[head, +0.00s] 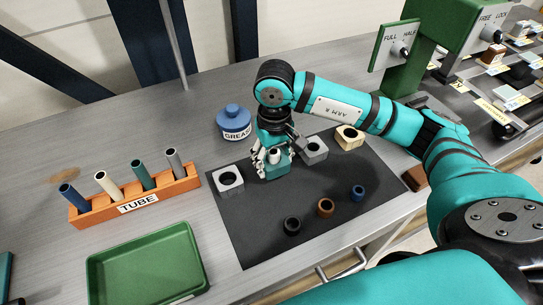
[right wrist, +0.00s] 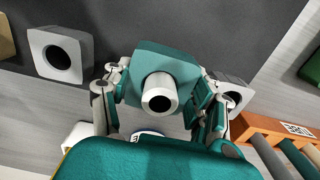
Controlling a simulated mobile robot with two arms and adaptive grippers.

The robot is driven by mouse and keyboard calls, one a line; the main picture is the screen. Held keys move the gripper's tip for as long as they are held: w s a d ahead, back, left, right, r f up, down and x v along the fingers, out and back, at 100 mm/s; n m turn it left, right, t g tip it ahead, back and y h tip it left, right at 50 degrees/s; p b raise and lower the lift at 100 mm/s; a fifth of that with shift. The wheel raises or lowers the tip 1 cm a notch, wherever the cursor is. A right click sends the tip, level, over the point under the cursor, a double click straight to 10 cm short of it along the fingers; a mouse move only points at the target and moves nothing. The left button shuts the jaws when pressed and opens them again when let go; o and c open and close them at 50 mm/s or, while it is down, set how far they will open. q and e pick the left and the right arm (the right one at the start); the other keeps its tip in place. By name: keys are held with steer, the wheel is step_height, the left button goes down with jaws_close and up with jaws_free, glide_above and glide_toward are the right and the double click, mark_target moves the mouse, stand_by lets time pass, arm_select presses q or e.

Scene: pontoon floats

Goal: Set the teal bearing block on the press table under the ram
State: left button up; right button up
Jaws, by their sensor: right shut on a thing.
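The teal bearing block (head: 275,171) is at the back edge of the dark mat, between a white block and a grey block. In the right wrist view the teal block (right wrist: 165,65) has a white ring-like piece (right wrist: 160,92) standing in its bore. My right gripper (head: 271,158) is shut on this block, with fingers on both its sides. I cannot tell whether the block touches the mat. The green press frame (head: 407,65) stands at the back right. Its ram and table are not clearly visible. My left gripper is not in view.
On the dark mat (head: 330,225) are a white block (head: 228,179), a grey block (head: 313,150), a cream block (head: 348,138) and small rings. A blue grease pot (head: 233,121), an orange tube rack (head: 135,202) and a green tray (head: 146,263) stand around it.

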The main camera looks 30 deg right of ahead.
steer(key=shift+w+d, duration=0.25)
steer(key=shift+w, duration=0.8)
step_height(320, 180, down, 4)
steer(key=shift+r+p, duration=0.25)
steer(key=shift+p, duration=0.65)
steer(key=shift+f, duration=0.1)
steer(key=shift+f+b, duration=0.2)
steer(key=shift+b, duration=0.15)
steer(key=o, duration=1.4)
